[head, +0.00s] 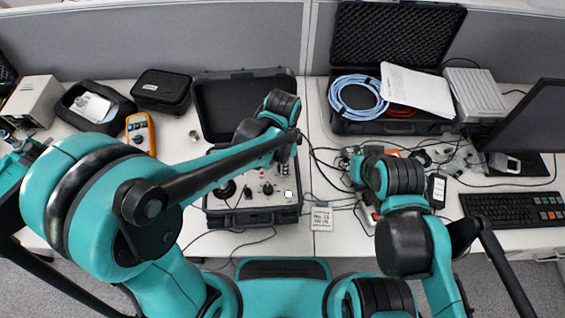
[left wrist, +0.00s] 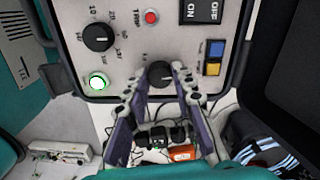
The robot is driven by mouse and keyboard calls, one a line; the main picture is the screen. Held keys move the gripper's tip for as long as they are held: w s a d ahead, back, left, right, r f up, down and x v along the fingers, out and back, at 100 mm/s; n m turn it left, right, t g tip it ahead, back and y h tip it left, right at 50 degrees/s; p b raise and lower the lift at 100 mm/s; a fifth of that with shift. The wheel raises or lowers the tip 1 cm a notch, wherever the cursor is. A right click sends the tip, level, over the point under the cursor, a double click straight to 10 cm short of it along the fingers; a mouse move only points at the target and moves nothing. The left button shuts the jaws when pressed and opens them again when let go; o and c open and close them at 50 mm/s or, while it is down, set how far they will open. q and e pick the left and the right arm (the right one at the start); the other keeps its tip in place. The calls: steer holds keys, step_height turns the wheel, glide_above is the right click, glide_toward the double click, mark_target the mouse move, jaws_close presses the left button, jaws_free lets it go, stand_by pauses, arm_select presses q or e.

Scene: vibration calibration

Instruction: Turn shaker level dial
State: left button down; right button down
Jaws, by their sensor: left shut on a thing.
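In the left wrist view, a black round dial (left wrist: 160,74) sits on the light panel (left wrist: 125,62), low and near its middle. My left gripper (left wrist: 157,72) has its two grey fingers on either side of this dial and is shut on it. The fingertips partly cover it and its markings. A second black dial (left wrist: 98,37) with printed numbers is to the upper left. In the head view the panel lies in an open black case (head: 252,218). My left forearm hides part of it, and that gripper is hard to make out there. I cannot make out my right gripper.
Near the dial are a lit green-ringed button (left wrist: 97,82), a red TRIP button (left wrist: 151,17), an ON/OFF switch (left wrist: 201,11) and blue and yellow buttons (left wrist: 213,60). An orange multimeter (head: 140,132) lies left of the case. Loose cables and a keyboard (head: 512,210) are to the right.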

arm_select(q)
steer(key=shift+m, duration=0.5)
steer(key=c, duration=1.3)
jaws_free()
steer(key=shift+o, duration=0.2)
step_height(320, 180, up, 12)
